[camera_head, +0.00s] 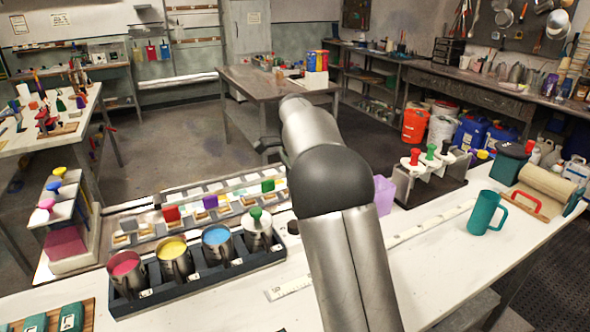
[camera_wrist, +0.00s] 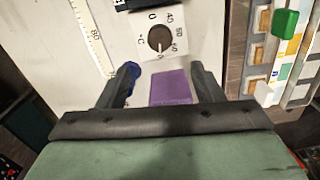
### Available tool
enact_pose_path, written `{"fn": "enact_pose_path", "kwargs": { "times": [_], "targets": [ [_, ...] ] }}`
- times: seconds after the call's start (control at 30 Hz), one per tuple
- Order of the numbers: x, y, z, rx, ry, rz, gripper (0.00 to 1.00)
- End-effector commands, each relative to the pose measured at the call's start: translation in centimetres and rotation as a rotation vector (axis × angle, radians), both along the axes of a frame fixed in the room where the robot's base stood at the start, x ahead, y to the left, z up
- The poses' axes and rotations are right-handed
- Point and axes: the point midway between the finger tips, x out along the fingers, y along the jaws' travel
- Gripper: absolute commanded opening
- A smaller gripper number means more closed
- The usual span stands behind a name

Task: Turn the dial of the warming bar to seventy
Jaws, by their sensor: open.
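The warming bar is a dark trough (camera_head: 205,276) on the white bench in the head view, with several metal cups in it. In the wrist view its white dial plate shows a dark round knob (camera_wrist: 160,38) with numbers around its upper and right side and a °C mark at left. A pale pointer line seems to face down, near the last number; the exact reading is too small to tell. My gripper (camera_wrist: 165,70) is open, its fingers apart below the dial in the picture and not touching the knob. In the head view my arm hides the gripper.
A ruler strip (camera_wrist: 92,40) lies left. A sample rack (camera_wrist: 277,60) stands right. In the head view a teal mug (camera_head: 485,213) stands right on the bench.

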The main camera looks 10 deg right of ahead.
Motion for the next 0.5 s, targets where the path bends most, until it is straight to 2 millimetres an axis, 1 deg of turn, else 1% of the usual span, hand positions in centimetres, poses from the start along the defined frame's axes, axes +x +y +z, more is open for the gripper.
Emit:
{"fn": "enact_pose_path", "kwargs": {
  "times": [0.03, 0.1, 0.2, 0.33, 0.5],
  "targets": [
    [0.1, 0.0, 1.3, 0.0, -0.005, 0.0, 0.6],
    [0.1, 0.0, 2.7, 0.001, -0.004, 0.0, 0.6],
    [0.1, 0.0, 4.3, 0.0, -0.003, 0.0, 0.6],
    [0.0, 0.0, 5.6, 0.0, -0.002, 0.0, 0.6],
    [0.0, 0.0, 6.0, 0.001, 0.0, 0.0, 0.6]
  ]
}}
